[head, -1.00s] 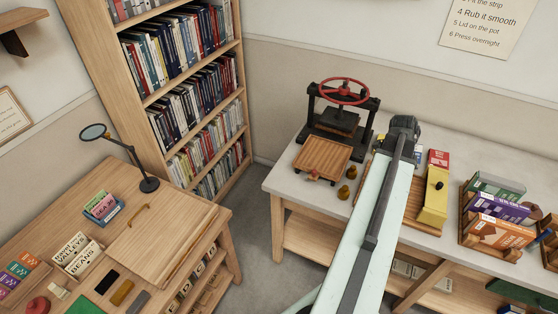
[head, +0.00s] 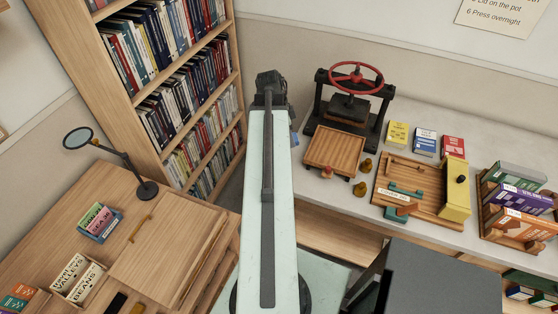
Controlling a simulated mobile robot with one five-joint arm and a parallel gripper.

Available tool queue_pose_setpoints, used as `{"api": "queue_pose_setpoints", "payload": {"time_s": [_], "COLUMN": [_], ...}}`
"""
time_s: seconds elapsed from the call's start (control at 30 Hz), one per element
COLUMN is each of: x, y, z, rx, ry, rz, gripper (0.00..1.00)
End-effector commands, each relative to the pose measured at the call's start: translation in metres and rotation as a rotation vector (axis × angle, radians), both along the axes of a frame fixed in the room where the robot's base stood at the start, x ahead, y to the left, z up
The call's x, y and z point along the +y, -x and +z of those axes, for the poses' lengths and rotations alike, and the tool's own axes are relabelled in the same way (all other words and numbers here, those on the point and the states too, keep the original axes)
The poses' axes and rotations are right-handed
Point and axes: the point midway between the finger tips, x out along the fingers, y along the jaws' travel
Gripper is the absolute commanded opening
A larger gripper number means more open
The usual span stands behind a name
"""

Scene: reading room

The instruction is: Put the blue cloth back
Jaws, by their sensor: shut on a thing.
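My arm reaches forward up the middle of the head view, and its dark end with my gripper (head: 271,90) is over the gap between the bookcase and the workbench. The fingers are mostly hidden behind the arm. A small blue patch, seemingly the blue cloth (head: 295,139), shows at the right side of the arm's end, close to the bench's left end. Most of it is hidden. My gripper is shut on it.
A black press with a red wheel (head: 355,72) and a wooden tray (head: 335,153) stand on the grey workbench (head: 325,193). A wooden board (head: 415,177) and book rack are further right.

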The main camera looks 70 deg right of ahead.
Motion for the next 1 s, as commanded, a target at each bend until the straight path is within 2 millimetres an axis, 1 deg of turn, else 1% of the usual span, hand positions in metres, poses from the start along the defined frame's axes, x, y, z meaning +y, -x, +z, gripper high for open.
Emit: {"api": "queue_pose_setpoints", "payload": {"time_s": [0.13,0.2,0.27,0.3,0.37,0.4,0.5,0.6,0.67,0.77,0.9,1.0], "x": [0.001,-0.001,-0.005,-0.008,-0.011,-0.012,-0.013,-0.011,-0.011,-0.01,-0.01,-0.01], "y": [-0.001,0.0,0.003,0.006,0.01,0.013,0.016,0.017,0.016,0.016,0.015,0.015], "z": [0.0,-0.007,-0.018,-0.026,-0.034,-0.038,-0.041,-0.04,-0.044,-0.06,-0.092,-0.106], "rx": [0.0,-0.002,-0.005,-0.006,-0.006,-0.004,0.0,0.002,0.002,0.001,0.001,0.001], "ry": [0.0,-0.002,-0.003,-0.005,-0.005,-0.003,-0.001,0.0,0.0,0.0,0.0,0.0], "rz": [0.0,-0.043,-0.139,-0.223,-0.346,-0.415,-0.526,-0.55,-0.546,-0.544,-0.542,-0.541], "gripper": [0.09,0.09,0.09,0.09,0.09,0.09,0.09,0.09,0.09,0.09,0.09,0.09]}}
